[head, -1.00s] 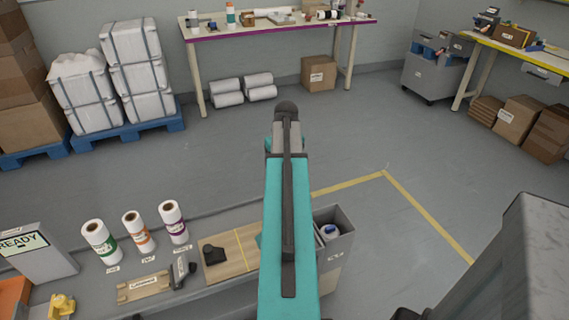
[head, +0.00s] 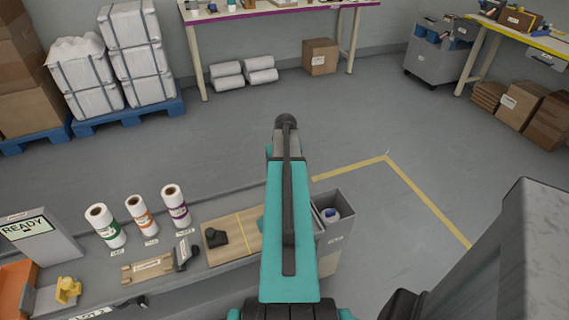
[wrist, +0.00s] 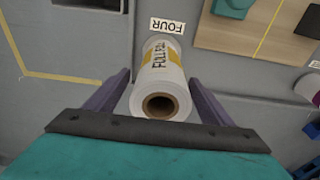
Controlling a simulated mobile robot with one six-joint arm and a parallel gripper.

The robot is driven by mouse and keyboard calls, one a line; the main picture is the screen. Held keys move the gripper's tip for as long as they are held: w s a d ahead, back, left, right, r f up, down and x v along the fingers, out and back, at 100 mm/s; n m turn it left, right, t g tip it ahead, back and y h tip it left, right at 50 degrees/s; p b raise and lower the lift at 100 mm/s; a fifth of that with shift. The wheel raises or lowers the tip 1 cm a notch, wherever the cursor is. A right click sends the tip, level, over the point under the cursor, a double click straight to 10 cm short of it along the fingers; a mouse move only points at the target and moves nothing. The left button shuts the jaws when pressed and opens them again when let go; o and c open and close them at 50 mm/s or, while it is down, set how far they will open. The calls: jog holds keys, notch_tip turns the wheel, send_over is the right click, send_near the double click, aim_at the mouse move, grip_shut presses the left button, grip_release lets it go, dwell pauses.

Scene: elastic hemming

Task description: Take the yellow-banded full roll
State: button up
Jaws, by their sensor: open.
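My gripper (wrist: 159,79) is open, with one dark finger on each side of the roll and visible gaps between. The roll is hidden in the head view, where my teal arm covers part of the bench. Three other white rolls stand on the bench there: green-banded (head: 110,233), orange-banded (head: 144,223) and purple-banded (head: 178,212).
A wooden board (head: 226,247) with a black item lies right of the rolls. A grey bin (head: 337,235) holding a white-and-blue object is at the bench's right end. A "READY" display (head: 30,228) stands at the left. Open floor lies beyond.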

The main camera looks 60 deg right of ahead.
jog(key=shift+f, duration=0.7)
jog(key=c, duration=1.6)
jog(key=o, duration=0.7)
jog(key=c, duration=0.3)
